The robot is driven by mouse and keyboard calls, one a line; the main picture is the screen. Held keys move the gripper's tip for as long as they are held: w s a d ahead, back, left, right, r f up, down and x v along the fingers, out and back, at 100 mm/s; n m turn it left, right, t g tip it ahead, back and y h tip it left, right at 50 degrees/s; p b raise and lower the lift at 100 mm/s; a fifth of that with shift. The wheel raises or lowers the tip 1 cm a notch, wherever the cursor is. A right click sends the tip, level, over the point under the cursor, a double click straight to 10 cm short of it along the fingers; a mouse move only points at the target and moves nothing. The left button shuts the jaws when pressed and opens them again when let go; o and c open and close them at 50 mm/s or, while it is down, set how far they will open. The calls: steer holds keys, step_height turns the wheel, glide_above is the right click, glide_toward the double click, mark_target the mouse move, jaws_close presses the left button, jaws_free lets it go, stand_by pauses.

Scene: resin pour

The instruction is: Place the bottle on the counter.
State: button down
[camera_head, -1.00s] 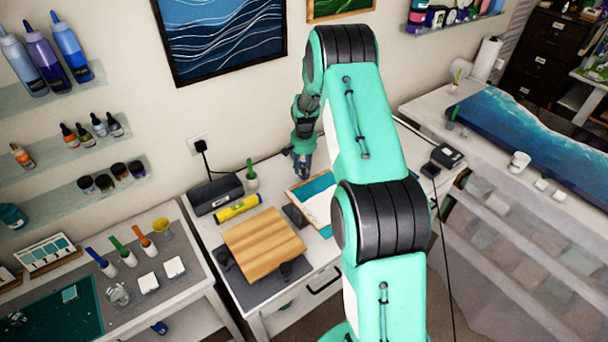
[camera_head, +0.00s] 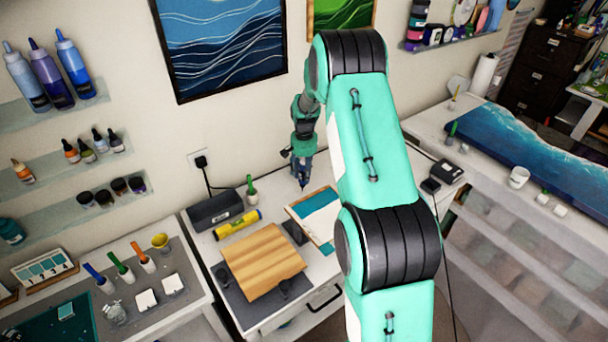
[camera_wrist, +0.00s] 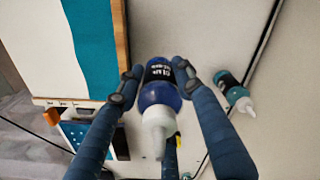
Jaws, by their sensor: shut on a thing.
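A blue bottle (camera_wrist: 160,98) with a black label and a white nozzle shows in the wrist view, its nozzle toward the camera. My gripper (camera_wrist: 158,76) is shut on it, one dark blue finger on each side. In the head view my gripper (camera_head: 303,168) is over the back of the white counter (camera_head: 276,205), near the wall. The held bottle is hard to make out there. I cannot tell whether its base touches the counter.
A teal bottle (camera_wrist: 235,92) is close to the right finger. A pen holder (camera_head: 252,196), black box (camera_head: 215,210), yellow tube (camera_head: 237,224) and wooden board (camera_head: 263,262) occupy the left.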

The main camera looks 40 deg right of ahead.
stand_by(0.4)
steer(key=s+a+n+b, duration=0.1)
steer(key=a+n+b, duration=0.2)
steer(key=a, duration=0.8)
steer(key=s+a+n+b, duration=0.2)
steer(key=a+n+b, duration=0.1)
steer(key=a, duration=0.8)
steer(key=s+a+f+n+b, duration=0.1)
steer(key=a+n+b, duration=0.2)
steer(key=a, duration=0.8)
steer(key=shift+s, duration=0.35)
steer(key=shift+f, duration=0.1)
